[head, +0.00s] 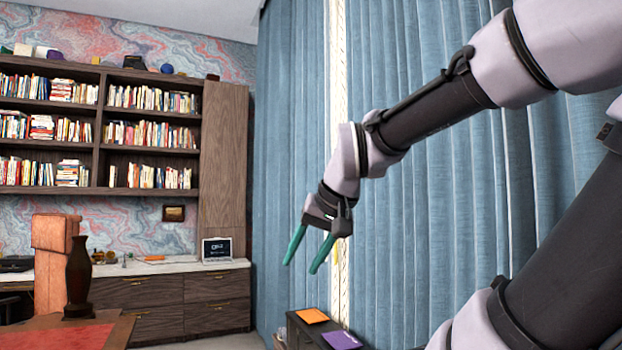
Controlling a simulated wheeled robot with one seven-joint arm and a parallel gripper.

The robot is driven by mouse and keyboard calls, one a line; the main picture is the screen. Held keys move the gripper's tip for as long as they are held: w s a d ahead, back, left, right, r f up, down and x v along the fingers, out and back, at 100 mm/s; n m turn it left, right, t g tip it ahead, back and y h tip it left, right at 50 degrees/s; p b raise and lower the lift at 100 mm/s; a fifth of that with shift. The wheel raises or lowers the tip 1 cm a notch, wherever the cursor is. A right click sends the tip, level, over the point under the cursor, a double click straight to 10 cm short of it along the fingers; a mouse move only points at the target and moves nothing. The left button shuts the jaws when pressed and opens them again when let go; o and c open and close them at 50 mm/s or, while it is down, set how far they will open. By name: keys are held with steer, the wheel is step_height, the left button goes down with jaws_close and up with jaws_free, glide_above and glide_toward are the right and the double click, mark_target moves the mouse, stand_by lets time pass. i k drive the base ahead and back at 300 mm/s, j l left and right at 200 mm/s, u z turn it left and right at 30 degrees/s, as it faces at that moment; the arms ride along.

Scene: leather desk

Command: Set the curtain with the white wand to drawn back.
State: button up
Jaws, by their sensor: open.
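Blue pleated curtains hang from top to bottom of the head view. A left panel (290,120) and a wide right panel (430,210) are parted by a narrow pale strip (338,60). A small yellow piece (337,250) shows low in that strip, just right of my gripper. I cannot make out a white wand for certain against the pale strip. My gripper (300,267) has two green fingers, spread apart and pointing down-left. They appear in front of the left panel, with nothing between them. My arm hides part of the right panel.
A low dark cabinet (296,335) stands below my gripper, with an orange item (312,316) and a purple item (342,340) on top. Bookshelves (100,130), a counter with a laptop (217,250), and a desk with a dark vase (78,280) are at left.

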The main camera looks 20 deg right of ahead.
mark_target(297, 106)
steer(key=i, duration=1.1)
steer(key=i+z, duration=0.15)
steer(key=i, duration=0.9)
